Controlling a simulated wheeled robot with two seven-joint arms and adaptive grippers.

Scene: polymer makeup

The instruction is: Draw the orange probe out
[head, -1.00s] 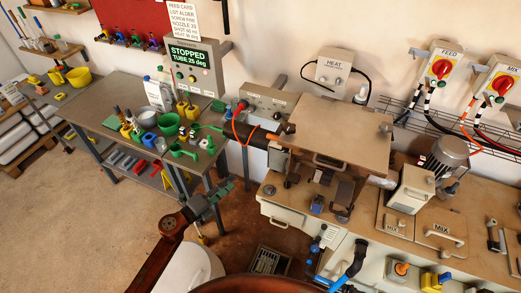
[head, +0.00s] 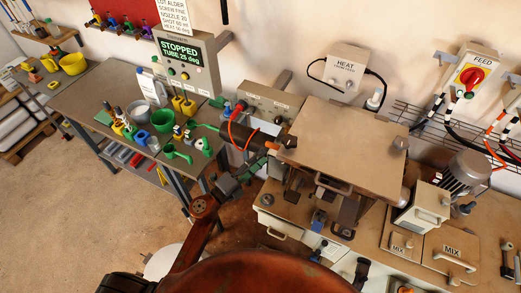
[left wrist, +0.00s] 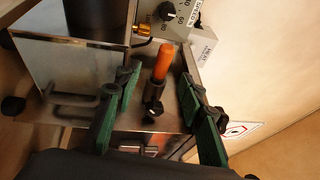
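The orange probe (left wrist: 164,63) stands in a dark fitting on a metal block in the left wrist view. In the head view a small orange piece (head: 270,146) shows at the end of the dark barrel, close to my left gripper. My left gripper (left wrist: 160,105), with green fingers, is open, one finger on each side of the probe and its fitting. There is a gap on both sides, and nothing is held. In the head view the left gripper (head: 257,169) reaches in below the barrel. My right gripper is not in view.
A control box with a STOPPED display (head: 181,57) stands behind the barrel (head: 240,136). A flat-topped cabinet (head: 345,140) is to its right. Green cups and tools crowd the left table (head: 85,98). A metal box with a handle (left wrist: 40,65) lies left of the fingers.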

